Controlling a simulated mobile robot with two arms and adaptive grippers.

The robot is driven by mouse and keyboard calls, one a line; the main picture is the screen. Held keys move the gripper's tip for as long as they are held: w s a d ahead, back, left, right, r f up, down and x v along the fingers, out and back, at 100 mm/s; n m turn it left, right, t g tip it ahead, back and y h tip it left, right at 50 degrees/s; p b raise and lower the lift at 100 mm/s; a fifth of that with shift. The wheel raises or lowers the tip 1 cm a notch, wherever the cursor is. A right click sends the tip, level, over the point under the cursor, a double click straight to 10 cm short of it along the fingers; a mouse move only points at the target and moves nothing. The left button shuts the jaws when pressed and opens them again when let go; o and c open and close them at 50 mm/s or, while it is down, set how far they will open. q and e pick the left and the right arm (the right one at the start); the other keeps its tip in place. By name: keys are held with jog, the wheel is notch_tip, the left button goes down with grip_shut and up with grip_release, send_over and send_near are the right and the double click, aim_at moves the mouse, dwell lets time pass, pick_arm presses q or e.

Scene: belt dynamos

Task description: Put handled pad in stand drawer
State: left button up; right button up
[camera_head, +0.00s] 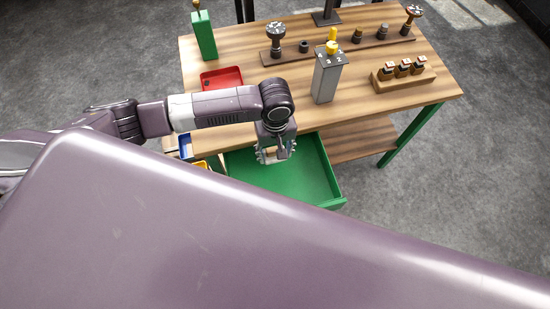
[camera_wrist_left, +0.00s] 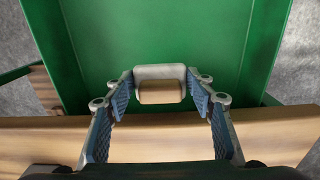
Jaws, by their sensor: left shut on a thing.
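The handled pad is a small pale pad with a wooden grip (camera_wrist_left: 160,92), seen between my left fingers in the left wrist view. My left gripper (camera_head: 276,157) is shut on it; the fingers also show in the left wrist view (camera_wrist_left: 160,100), one on each side of the pad. The green stand drawer (camera_head: 316,178) is pulled open below the table's front edge. The gripper hangs over the drawer near its table side. The bare green drawer floor (camera_wrist_left: 160,35) shows beyond the pad. My right gripper is not in view.
The wooden table edge (camera_wrist_left: 260,138) lies close to the gripper. On the tabletop are a red tray (camera_head: 222,77), a grey block with a yellow knob (camera_head: 326,84), a wooden holder (camera_head: 400,82) and a green box (camera_head: 204,37). Blue (camera_head: 184,147) and yellow bins sit left of the drawer.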

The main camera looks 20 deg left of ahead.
aim_at(275, 160)
pick_arm(q)
notch_tip(275, 160, down, 4)
jog(key=shift+f, duration=0.25)
jog(key=o, duration=1)
jog(key=shift+f, duration=0.1)
notch_tip(275, 160, up, 12)
jog(key=shift+r, duration=0.2)
dwell(0.4)
